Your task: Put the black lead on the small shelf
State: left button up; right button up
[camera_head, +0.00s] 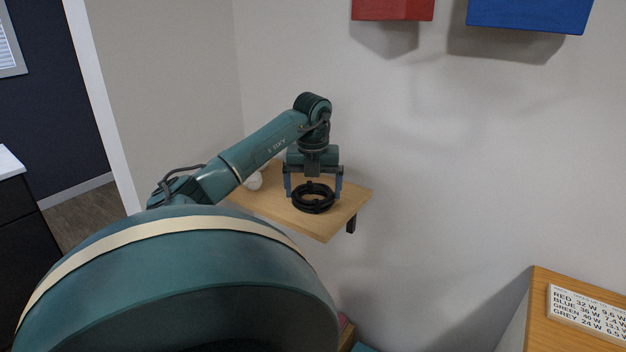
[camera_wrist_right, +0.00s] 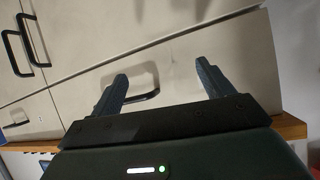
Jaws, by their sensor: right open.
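The black lead (camera_head: 313,203) is a coiled ring on the small wooden shelf (camera_head: 325,228), near its right part. My left gripper (camera_head: 314,196) points down over the coil. Its two fingers are wide apart, one on each side of the coil. I cannot tell whether they touch it. My right gripper (camera_wrist_right: 162,82) shows in the right wrist view, open with nothing between its fingers, in front of pale drawer or cupboard fronts.
A small white object (camera_head: 254,181) sits on the shelf behind my left arm. Red (camera_head: 392,8) and blue (camera_head: 530,14) boxes are on the wall above. A wooden surface with a text plate (camera_head: 590,318) is at lower right. Black handles (camera_wrist_right: 17,52) are on the fronts.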

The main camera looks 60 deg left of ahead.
pick_arm(q)
jog(key=shift+o, duration=0.6)
jog(key=shift+r, duration=0.2)
notch_tip(320, 180, up, 12)
jog(key=d, duration=0.1)
jog(key=shift+s+d, duration=0.15)
jog(key=shift+s, duration=0.25)
jog(key=shift+f, duration=0.15)
